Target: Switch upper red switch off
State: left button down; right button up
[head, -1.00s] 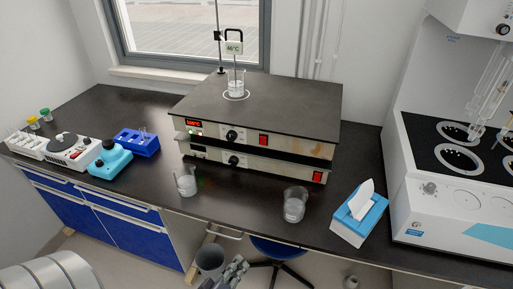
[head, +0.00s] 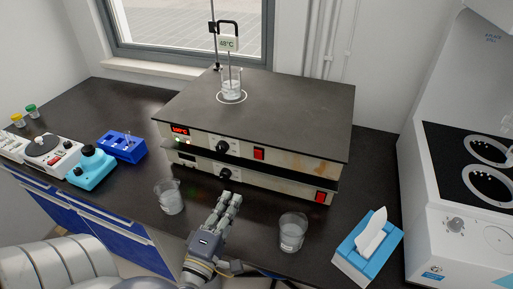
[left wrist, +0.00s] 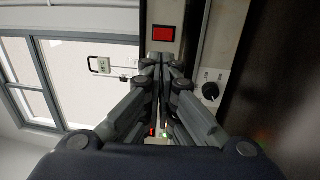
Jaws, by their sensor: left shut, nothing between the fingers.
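Two flat hot plates are stacked on the bench, each with a red switch on its front. The upper red switch (head: 259,153) is on the upper hot plate (head: 250,107), right of its knob; it also shows in the left wrist view (left wrist: 163,33). I cannot tell its rocker position. The lower red switch (head: 321,197) is further right on the lower plate. The upper plate's red display (head: 180,130) is lit. My left gripper (head: 230,197) is shut and empty, in front of the plates, below and left of the upper switch. My right gripper is out of view.
A beaker (head: 170,197) stands left of my gripper and another beaker (head: 292,232) right of it. A tissue box (head: 368,248) is at the front right. A beaker (head: 232,88) with a thermometer stands on the top plate. Blue racks and small devices are at the left.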

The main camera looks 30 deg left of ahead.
pick_arm(q)
jog(key=p, duration=0.3)
send_near(254, 150)
jog(key=x, duration=0.1)
jog(key=p+x, duration=0.1)
jog(key=x, duration=0.3)
jog(key=shift+w+a+f, duration=0.2)
jog(key=shift+f, duration=0.05)
jog(key=shift+x, duration=0.8)
jog(key=shift+f, duration=0.15)
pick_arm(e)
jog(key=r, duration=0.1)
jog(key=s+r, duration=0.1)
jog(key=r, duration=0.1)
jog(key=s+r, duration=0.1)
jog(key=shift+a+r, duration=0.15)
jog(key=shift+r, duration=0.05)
pick_arm(q)
jog(key=shift+p, duration=0.3)
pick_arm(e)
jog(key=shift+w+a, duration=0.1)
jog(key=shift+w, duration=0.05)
